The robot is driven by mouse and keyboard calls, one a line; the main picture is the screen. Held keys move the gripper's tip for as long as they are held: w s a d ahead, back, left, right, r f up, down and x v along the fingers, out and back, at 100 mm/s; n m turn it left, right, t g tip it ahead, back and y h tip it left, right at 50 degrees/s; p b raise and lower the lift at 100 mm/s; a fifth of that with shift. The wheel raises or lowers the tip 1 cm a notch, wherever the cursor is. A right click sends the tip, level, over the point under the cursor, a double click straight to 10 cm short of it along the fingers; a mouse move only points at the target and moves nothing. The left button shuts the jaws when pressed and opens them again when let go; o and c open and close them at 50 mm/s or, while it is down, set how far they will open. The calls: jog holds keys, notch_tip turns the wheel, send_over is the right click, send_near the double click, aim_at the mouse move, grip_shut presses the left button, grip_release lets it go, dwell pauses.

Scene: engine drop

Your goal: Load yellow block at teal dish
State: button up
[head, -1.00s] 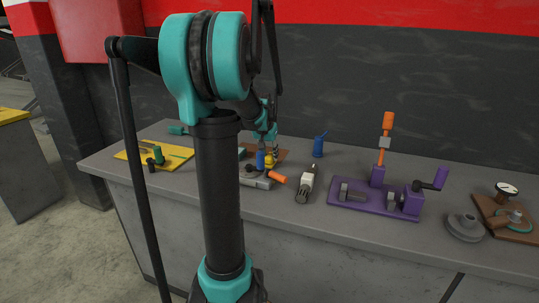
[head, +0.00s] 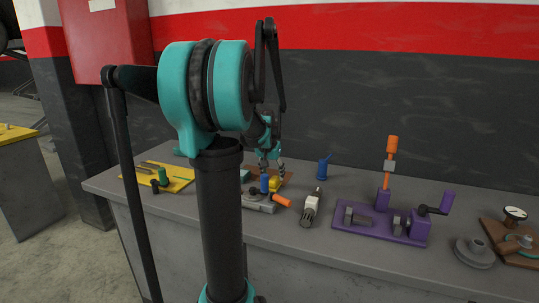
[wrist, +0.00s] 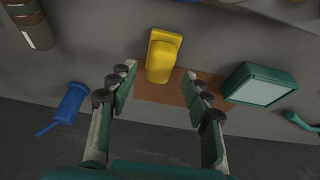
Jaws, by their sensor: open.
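The yellow block (wrist: 164,55) lies on its side in the wrist view, its near end over the edge of a brown mat (wrist: 158,94). It shows small in the head view (head: 275,184). My gripper (wrist: 162,72) is open, with nothing held. Its fingers spread to the left and right of the block's near end, apart from it. In the head view my gripper (head: 271,167) is just above the block. The teal dish (wrist: 262,86), square with a pale inside, sits right of the mat and looks empty. In the head view the dish (head: 245,175) is partly hidden by my arm.
A blue can (head: 323,169) stands to the right at the back. In front are a grey tool with an orange handle (head: 281,201) and a white-and-grey tool (head: 312,208). A purple fixture (head: 375,236) stands further right. A yellow board (head: 180,181) is at left.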

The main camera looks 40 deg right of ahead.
jog(key=v, duration=1.4)
jog(key=shift+s+r, duration=0.2)
jog(key=shift+r, duration=0.1)
